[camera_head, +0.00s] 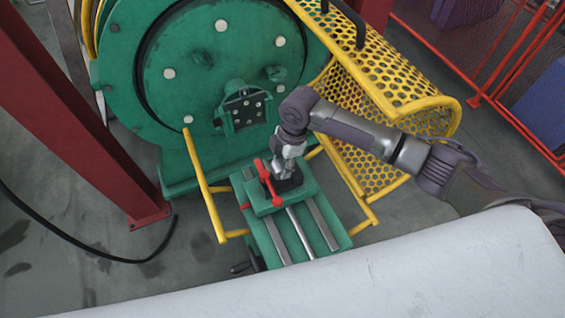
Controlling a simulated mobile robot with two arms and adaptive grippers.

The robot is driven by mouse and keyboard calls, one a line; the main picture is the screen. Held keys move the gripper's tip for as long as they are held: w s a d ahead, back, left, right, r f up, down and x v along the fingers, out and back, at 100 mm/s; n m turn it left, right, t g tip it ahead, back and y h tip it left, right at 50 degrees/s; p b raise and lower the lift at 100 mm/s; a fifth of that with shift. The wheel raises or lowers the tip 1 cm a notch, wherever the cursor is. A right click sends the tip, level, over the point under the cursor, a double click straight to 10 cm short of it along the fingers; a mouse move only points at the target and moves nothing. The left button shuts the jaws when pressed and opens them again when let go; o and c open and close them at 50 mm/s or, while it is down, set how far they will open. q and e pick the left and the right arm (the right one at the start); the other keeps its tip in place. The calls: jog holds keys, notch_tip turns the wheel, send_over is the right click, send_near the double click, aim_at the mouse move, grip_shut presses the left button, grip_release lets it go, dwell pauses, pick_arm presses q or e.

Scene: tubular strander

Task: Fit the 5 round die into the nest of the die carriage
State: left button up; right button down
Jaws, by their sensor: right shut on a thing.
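The green die carriage (321,237) stands in front of the big green strander wheel, with metal rails along its top. My right gripper (287,178) points down over the far end of the carriage, shut on a small dark thing, which I take to be the round die (288,185). The gripper covers most of the die and the nest, so I cannot tell whether the die is seated or just above it. My left gripper is not in view.
The green wheel (190,110) with pale studs and a bolted bracket (245,108) rises behind the carriage. A yellow perforated guard (385,75) and a yellow rail (202,187) flank it. A red column (75,115) stands left. A pale surface (400,270) fills the front.

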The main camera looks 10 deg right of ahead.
jog(key=shift+r+p, duration=0.1)
jog(key=shift+p, duration=0.6)
dwell(0.6)
jog(key=shift+f+b, duration=1.35)
jog(key=shift+f, duration=1.05)
jog(key=c, duration=0.7)
grip_release()
jog(key=shift+o, duration=0.6)
notch_tip(320, 180, up, 12)
jog(key=d, duration=0.2)
jog(key=shift+w+d, duration=0.15)
jog(key=shift+w, duration=0.1)
jog(key=shift+s+f, duration=0.1)
jog(key=shift+f, duration=0.05)
